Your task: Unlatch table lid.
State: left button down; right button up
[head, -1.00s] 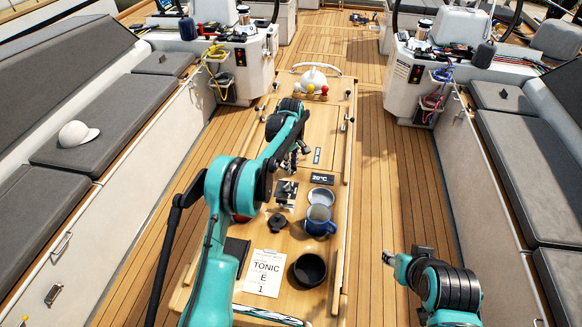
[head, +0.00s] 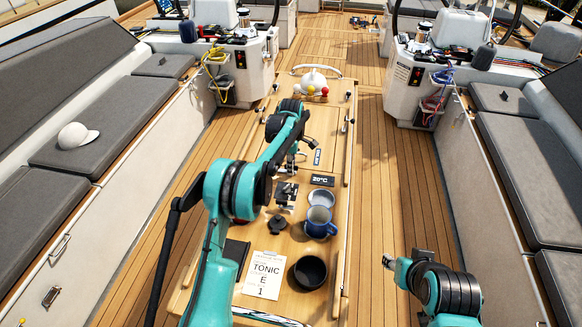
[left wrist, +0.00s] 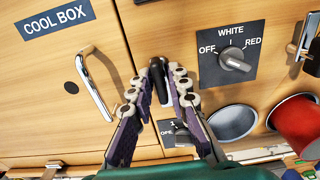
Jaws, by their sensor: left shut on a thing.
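The wooden table lid (head: 325,150) lies flat and looks closed in the head view. My left gripper (head: 291,168) is over the table, beyond the mugs. In the left wrist view, my left gripper (left wrist: 160,98) has its fingers on either side of a small upright black latch handle (left wrist: 157,78) and is shut on it. The handle's base is partly hidden by the fingers. Another latch with a chrome part (left wrist: 304,36) shows at the right edge.
A blue mug (head: 319,222), a black bowl (head: 310,271) and a paper card (head: 264,275) stand or lie on the near table. The wrist view shows a switch panel (left wrist: 230,55), a chrome pull handle (left wrist: 98,82) and a red mug (left wrist: 301,122). Deck on both sides is clear.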

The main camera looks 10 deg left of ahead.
dwell(0.3)
pick_arm(q)
jog(key=c, duration=1.6)
grip_release()
jog(key=shift+o, duration=0.2)
jog(key=shift+r, duration=0.1)
notch_tip(320, 180, up, 12)
